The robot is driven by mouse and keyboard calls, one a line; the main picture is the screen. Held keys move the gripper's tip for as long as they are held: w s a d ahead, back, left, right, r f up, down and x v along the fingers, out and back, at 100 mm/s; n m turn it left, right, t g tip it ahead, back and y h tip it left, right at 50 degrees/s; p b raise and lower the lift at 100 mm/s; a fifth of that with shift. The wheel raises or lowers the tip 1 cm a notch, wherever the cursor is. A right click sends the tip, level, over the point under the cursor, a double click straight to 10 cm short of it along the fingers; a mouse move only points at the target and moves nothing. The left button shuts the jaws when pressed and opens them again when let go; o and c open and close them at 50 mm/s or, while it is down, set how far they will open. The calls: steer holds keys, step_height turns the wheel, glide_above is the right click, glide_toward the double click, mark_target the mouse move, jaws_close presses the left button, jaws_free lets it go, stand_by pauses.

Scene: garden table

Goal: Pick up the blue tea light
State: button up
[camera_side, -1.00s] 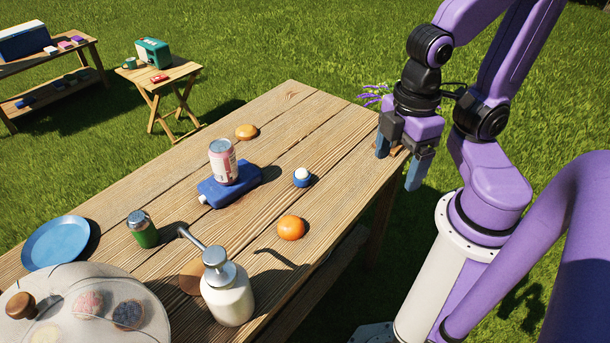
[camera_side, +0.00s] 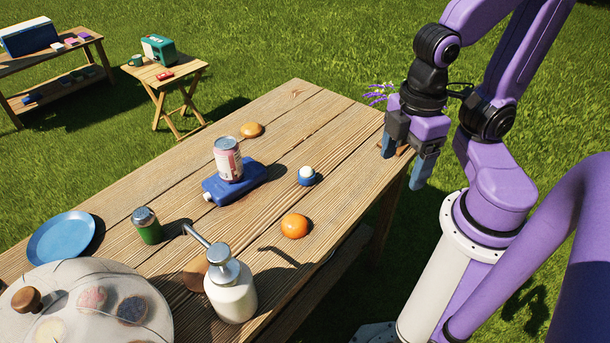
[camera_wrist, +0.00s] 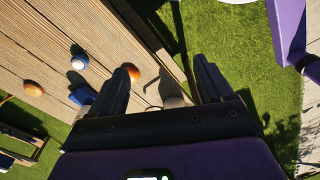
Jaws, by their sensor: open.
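The blue tea light (camera_side: 306,177), a small blue cup with a white top, stands upright on the wooden table (camera_side: 331,139), right of the can. It also shows in the wrist view (camera_wrist: 79,62). My gripper (camera_side: 403,170) is open and empty at the table's right end, to the right of the tea light and apart from it. In the wrist view the two fingers (camera_wrist: 162,78) are spread, and the tea light lies outside them to the left.
An orange (camera_side: 294,225) sits in front of the tea light. A pink can (camera_side: 228,158) stands on a blue object (camera_side: 211,188) to its left. A white pump bottle (camera_side: 231,291), green jar (camera_side: 147,226), blue plate (camera_side: 62,238) and orange-brown round item (camera_side: 251,130) are farther off.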

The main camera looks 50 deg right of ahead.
steer(key=shift+f, duration=0.1)
steer(key=n+t+h, duration=0.5)
steer(key=n+t, duration=0.7)
steer(key=n, duration=0.7)
glide_toward(310, 173)
steer(key=x, duration=0.7)
steer(key=shift+d+f, duration=0.1)
steer(key=shift+r+x, duration=0.2)
steer(key=shift+x, duration=3)
steer(key=shift+w, duration=0.15)
